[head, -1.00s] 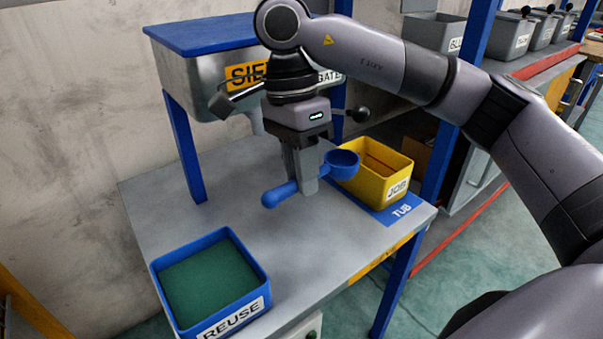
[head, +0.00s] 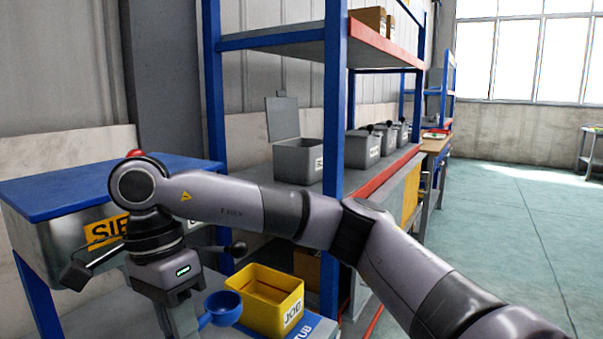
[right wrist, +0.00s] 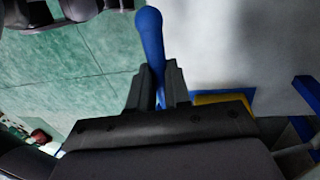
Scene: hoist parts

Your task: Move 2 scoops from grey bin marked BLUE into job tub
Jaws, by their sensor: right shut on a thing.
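My right gripper (right wrist: 158,88) is shut on the handle of a blue scoop (right wrist: 149,35). In the head view the scoop's round cup (head: 222,308) is beside the left side of the yellow job tub (head: 270,314); I cannot tell whether it holds anything. The tub stands on a blue mat marked TUB on the table. A grey bin (head: 298,162) with a raised lid stands on the shelf at the back; its label is too oblique to read. More grey bins (head: 362,150) stand farther along. My left gripper is not in view.
A blue shelf post (head: 333,150) rises between the tub and the farther bins. The metal hopper with a blue top (head: 70,190) is at left, close to my right wrist. The floor (head: 500,210) at right is clear.

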